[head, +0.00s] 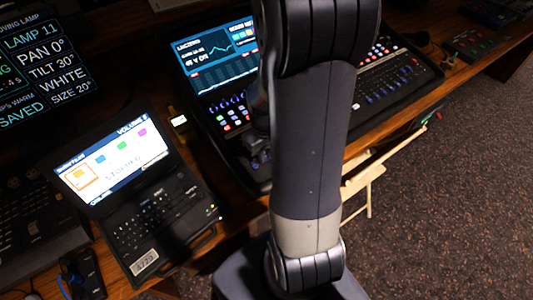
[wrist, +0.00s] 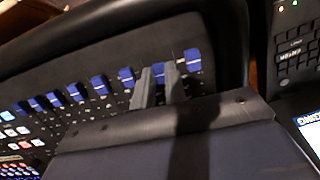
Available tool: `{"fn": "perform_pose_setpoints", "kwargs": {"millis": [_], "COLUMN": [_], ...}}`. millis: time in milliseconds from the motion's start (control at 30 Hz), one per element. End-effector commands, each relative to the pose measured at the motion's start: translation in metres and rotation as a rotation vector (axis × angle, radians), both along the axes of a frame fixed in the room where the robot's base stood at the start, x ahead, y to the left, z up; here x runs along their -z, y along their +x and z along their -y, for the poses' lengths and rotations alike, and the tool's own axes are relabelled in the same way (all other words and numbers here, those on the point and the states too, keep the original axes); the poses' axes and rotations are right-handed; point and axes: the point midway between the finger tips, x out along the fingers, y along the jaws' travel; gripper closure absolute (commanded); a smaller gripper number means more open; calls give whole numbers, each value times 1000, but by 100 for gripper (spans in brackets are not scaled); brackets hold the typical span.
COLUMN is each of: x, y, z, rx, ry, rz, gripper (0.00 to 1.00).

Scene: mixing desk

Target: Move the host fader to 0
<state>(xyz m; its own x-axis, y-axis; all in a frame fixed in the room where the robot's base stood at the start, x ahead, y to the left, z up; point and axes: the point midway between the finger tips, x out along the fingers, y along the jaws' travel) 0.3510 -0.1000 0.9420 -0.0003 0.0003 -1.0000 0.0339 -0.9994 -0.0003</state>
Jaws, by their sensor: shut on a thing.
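The mixing desk (head: 218,140) stands at the top middle of the head view, with a lit screen and rows of buttons and faders. My arm crosses in front of it and hides its middle. In the wrist view a slanting row of blue fader caps runs across the dark panel. My gripper (wrist: 158,76) reaches to this row, its two grey fingers close together. It is shut on a blue fader cap (wrist: 158,69), of which only a little shows between the fingers. One blue cap (wrist: 192,59) stands just right of the fingers, several to the left. Fader labels cannot be read.
A small laptop (head: 145,200) with a lit screen sits left of the desk in the head view; part of a keyboard (wrist: 297,60) shows at the wrist view's right. A dark monitor (head: 45,65) stands far left. Carpeted floor (head: 440,200) is open at the right.

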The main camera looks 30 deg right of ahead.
Motion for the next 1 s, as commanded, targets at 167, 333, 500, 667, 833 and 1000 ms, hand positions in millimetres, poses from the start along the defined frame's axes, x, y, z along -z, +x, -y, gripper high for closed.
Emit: {"fn": "perform_pose_setpoints", "kwargs": {"millis": [167, 333, 500, 667, 833, 1000], "x": [-4, -7, -8, -8, -8, -8], "y": [34, 60, 69, 69, 69, 69], "z": [-1, -2, -2, -2, -2, -2], "rx": [-3, -2, -1, 0, 0, 0], "ry": [-1, -1, -1, -1, -1, -1], "rz": [2, 2, 2, 2, 2, 1], "gripper": [100, 100, 100, 100, 83, 77]}}
